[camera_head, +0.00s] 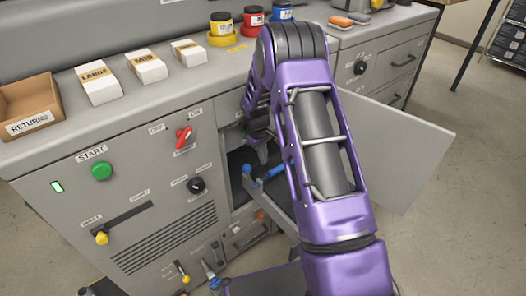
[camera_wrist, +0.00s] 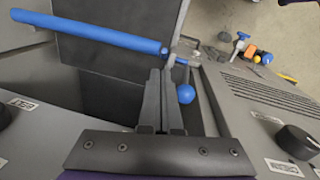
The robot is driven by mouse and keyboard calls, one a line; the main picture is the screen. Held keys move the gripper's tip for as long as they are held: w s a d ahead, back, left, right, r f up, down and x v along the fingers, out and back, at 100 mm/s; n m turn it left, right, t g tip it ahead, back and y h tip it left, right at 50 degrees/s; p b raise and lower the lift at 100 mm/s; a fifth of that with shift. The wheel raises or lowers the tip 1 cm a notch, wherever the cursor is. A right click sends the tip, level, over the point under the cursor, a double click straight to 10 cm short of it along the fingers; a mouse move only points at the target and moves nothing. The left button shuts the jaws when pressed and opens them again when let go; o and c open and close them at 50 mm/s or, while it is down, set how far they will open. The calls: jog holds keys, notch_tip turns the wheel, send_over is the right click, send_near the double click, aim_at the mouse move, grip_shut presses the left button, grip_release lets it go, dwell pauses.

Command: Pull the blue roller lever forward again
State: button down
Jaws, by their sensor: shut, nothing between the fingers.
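Two blue parts show in the open cabinet bay: a blue bar (camera_head: 272,172) and a blue ball knob (camera_head: 247,168). In the wrist view the blue bar (camera_wrist: 90,33) runs from the upper left to a grey metal link, and the ball (camera_wrist: 186,94) sits just right of my fingers. I cannot tell for sure which of them is the roller lever's grip. My gripper (camera_wrist: 164,78) is shut and empty, apart from the bar, its fingers pointing into the bay. In the head view my gripper (camera_head: 262,152) is partly hidden by my arm.
An open grey door panel (camera_head: 410,150) stands to the right of the bay. The front panel left of it carries a green start button (camera_head: 102,171), a red switch (camera_head: 184,137) and a black knob (camera_head: 197,185). A returns box (camera_head: 30,105) and several cartons line the top.

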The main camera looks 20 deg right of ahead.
jog(key=shift+w+d+f, duration=0.1)
jog(key=shift+d+f, duration=0.05)
jog(key=shift+f, duration=0.95)
jog(key=shift+w+d+f, duration=0.1)
jog(key=shift+d+f, duration=0.05)
jog(key=shift+f, duration=0.95)
jog(key=shift+s, duration=0.2)
jog(key=shift+s+d+t+b, duration=0.1)
jog(key=shift+s+t+b, duration=0.1)
jog(key=shift+t+b, duration=0.2)
